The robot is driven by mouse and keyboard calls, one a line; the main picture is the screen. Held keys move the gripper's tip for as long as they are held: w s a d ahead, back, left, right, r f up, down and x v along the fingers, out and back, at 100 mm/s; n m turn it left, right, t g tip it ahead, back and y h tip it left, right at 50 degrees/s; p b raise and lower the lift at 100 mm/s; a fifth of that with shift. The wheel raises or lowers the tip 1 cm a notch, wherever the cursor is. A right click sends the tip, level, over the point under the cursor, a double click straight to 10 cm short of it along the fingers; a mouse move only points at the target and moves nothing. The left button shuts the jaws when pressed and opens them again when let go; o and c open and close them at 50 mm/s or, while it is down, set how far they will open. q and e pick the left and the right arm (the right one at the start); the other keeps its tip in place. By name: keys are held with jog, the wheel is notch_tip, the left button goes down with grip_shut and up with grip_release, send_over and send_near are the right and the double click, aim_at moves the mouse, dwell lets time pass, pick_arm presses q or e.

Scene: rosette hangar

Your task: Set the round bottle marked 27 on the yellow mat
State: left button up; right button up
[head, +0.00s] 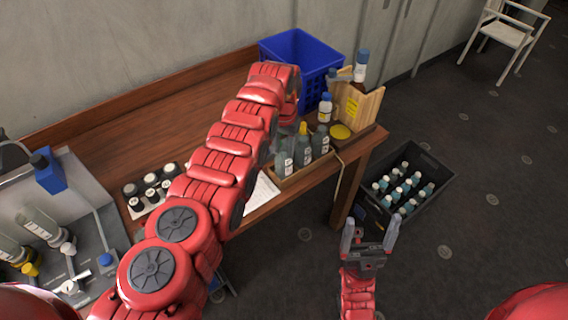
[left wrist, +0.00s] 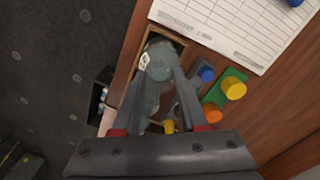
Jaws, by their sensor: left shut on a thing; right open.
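My left gripper (left wrist: 165,85) is shut on a grey-blue bottle (left wrist: 157,62) with a white label, at a wooden tray (left wrist: 178,42). The label's number is too small to read. In the head view my left arm hides most of this gripper. Several grey-blue labelled bottles (head: 303,152) stand in a row near the table's front edge. A round yellow mat (head: 341,132) lies near the table's right end, in front of a wooden box. My right gripper (head: 369,234) is open and empty, over the floor in front of the black crate.
A blue crate (head: 303,52) stands at the table's back, beside the wooden box (head: 358,104). A bottle with a blue cap (head: 325,108) stands left of the box. A black crate (head: 424,165) of bottles is on the floor.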

pick_arm(q)
jog(key=shift+r, duration=0.15)
jog(key=shift+r+p, duration=0.85)
jog(key=shift+r, duration=0.25)
jog(key=shift+r+p, duration=0.35)
jog(key=shift+r, duration=0.7)
notch_tip(320, 180, up, 2)
jog(key=shift+r, duration=0.25)
jog(key=shift+w+a, duration=0.1)
